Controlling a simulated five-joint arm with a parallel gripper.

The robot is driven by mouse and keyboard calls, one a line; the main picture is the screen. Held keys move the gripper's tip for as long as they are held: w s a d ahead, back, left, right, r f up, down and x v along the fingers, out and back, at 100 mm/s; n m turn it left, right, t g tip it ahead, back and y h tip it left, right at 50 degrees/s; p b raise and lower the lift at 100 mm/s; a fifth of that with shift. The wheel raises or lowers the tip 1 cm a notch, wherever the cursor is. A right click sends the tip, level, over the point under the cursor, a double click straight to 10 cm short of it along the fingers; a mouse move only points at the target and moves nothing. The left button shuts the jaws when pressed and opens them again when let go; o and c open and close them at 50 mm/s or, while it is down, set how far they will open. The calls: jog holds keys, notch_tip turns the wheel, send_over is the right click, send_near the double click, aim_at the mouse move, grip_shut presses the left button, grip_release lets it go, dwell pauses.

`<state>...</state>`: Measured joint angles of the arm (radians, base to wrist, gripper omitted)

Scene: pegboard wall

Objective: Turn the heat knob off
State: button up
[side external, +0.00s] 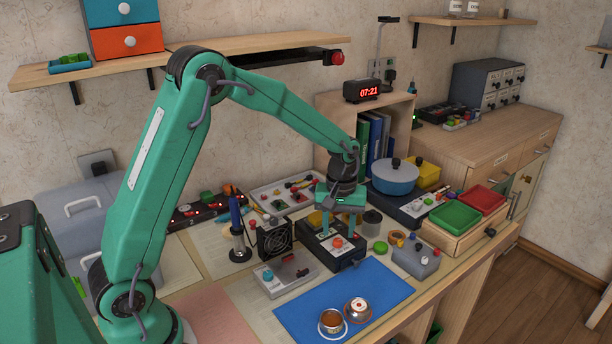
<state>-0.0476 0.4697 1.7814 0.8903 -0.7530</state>
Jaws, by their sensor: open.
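A black box with a pale top panel stands in the middle of the bench, and an orange-red knob (338,242) sits on that panel. My gripper (338,230) points down just above and behind this knob, its green fingers apart with nothing seen between them. I cannot tell whether a fingertip touches the box. A blue pot (395,178) stands behind to the right on a dark hotplate (412,211), which has small controls on its front. Labels are too small to read, so which knob is for heat and its setting are unclear.
A black fan (274,238) and a soldering iron stand (239,248) are close on the left. A grey switch box (285,274) lies in front of them. A grey box (416,258) and green tray (455,217) are at right. The blue mat (300,316) is partly bare.

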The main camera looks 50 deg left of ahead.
aim_at(337, 241)
notch_tip(337, 241, up, 5)
jog(key=shift+f, duration=0.15)
jog(key=shift+r, duration=0.2)
jog(key=shift+r, duration=0.1)
jog(key=s+d+r+m+t, duration=0.1)
jog(key=s+r+m+t, duration=0.25)
jog(key=s+r, duration=0.6)
jog(key=s+d+r+m+t, duration=0.1)
jog(key=s+m, duration=0.4)
jog(key=s, duration=0.9)
jog(key=shift+s+r+m+t, duration=0.15)
jog(key=shift+m+t, duration=0.2)
jog(key=shift+t, duration=0.2)
jog(key=shift+d, duration=0.1)
